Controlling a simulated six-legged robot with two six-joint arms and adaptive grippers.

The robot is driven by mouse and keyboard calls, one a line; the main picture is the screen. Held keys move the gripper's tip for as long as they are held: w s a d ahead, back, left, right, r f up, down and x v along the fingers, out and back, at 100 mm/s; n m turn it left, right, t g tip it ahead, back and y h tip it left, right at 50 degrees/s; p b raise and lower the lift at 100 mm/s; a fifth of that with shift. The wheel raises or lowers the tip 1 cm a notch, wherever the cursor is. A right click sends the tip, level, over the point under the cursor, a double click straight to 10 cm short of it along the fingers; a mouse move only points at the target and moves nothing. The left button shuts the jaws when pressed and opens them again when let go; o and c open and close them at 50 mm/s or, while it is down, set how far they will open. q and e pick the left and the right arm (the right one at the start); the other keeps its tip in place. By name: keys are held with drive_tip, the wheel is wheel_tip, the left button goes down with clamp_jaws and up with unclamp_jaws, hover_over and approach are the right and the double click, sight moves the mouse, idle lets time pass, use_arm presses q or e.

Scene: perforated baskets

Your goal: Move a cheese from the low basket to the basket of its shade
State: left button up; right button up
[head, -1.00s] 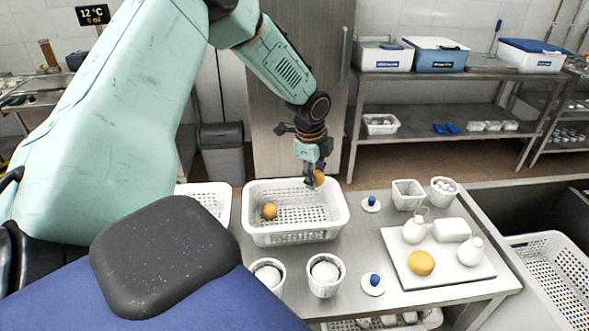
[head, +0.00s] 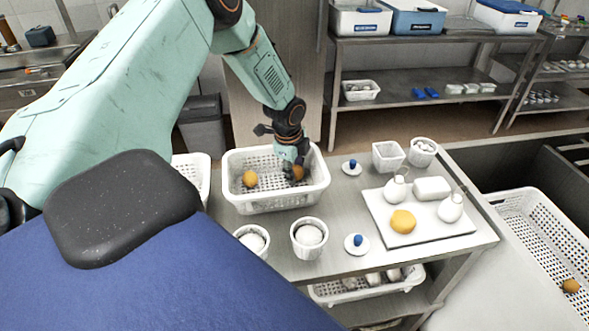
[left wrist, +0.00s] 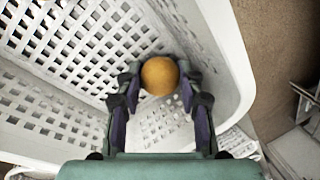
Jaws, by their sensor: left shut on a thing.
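An orange round cheese (head: 298,173) is held between the fingers of my left gripper (head: 292,172). The gripper is inside the right part of a white perforated basket (head: 268,203) on the metal table. In the left wrist view the cheese (left wrist: 160,75) sits between the two fingertips (left wrist: 160,88), close to the basket wall (left wrist: 228,60). A second orange cheese (head: 250,179) lies in the left part of the same basket. A basket with several pale cheeses (head: 330,296) stands on the shelf under the table. My right gripper is not in view.
A white board (head: 425,232) holds another orange cheese (head: 403,221) and white items. White cups (head: 309,251) and blue-knobbed lids (head: 357,244) stand around. A large basket (head: 545,243) at the right holds an orange cheese (head: 570,286). Another basket (head: 195,172) is partly hidden at the left.

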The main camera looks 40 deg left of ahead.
use_arm(q)
drive_tip(key=shift+w+a, duration=0.1)
drive_tip(key=shift+f, duration=0.15)
drive_tip(key=o, duration=0.8)
drive_tip(key=shift+s+d, duration=0.2)
drive_tip(key=shift+w+a, duration=0.1)
drive_tip(key=shift+w, duration=0.05)
